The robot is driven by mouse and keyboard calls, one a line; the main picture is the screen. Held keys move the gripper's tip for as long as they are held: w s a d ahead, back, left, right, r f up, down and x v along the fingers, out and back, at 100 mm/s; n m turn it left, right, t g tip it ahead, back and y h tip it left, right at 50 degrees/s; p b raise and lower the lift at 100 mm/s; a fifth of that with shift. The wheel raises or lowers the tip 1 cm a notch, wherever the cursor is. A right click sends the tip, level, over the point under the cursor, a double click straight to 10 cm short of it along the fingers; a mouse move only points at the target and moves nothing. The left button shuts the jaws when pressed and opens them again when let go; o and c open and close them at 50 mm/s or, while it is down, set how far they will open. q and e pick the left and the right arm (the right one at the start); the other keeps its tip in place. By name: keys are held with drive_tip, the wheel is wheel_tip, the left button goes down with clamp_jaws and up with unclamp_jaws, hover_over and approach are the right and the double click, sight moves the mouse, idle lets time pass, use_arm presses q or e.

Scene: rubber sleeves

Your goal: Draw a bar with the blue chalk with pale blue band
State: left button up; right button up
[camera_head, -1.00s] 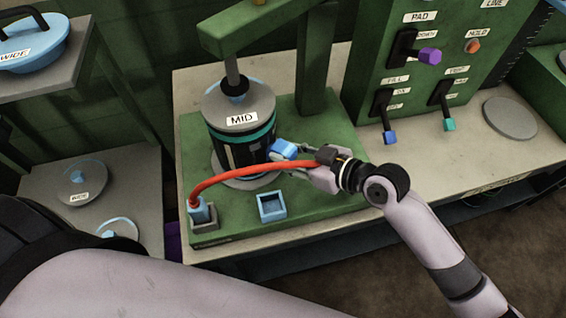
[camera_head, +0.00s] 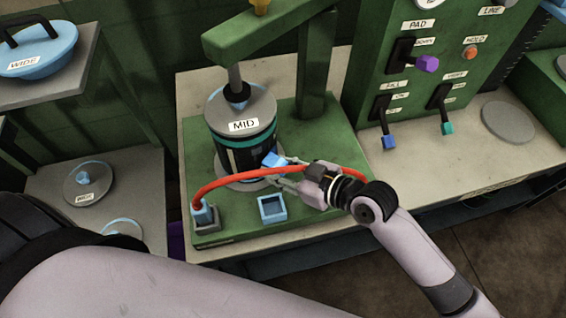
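No chalk and no drawn bar can be made out in the head view. My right gripper (camera_head: 283,172) is at the lower right side of the cylinder labelled MID (camera_head: 243,135). Its fingers are closed on a blue block (camera_head: 272,159), which is close against the cylinder; contact cannot be told.
An open pale blue square socket (camera_head: 272,209) sits on the green base (camera_head: 240,232) below the gripper. A green press arm (camera_head: 265,30) stands over the cylinder. A green panel with levers (camera_head: 430,65) stands at right. Lidded grey discs (camera_head: 88,184) lie at left.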

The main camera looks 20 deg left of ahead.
drive_tip(key=shift+s, duration=0.1)
drive_tip(key=d, duration=0.2)
drive_tip(key=s+d, duration=0.1)
drive_tip(key=d, duration=0.1)
drive_tip(key=shift+s+d, duration=0.3)
drive_tip(key=shift+d, duration=0.5)
drive_tip(key=shift+b, duration=0.3)
drive_tip(key=shift+s+d+f, duration=0.1)
drive_tip(key=shift+s+d, duration=0.05)
drive_tip(key=shift+d, duration=0.55)
drive_tip(key=shift+s+d+b, duration=0.25)
drive_tip(key=shift+d+b, duration=0.1)
drive_tip(key=shift+d, duration=0.4)
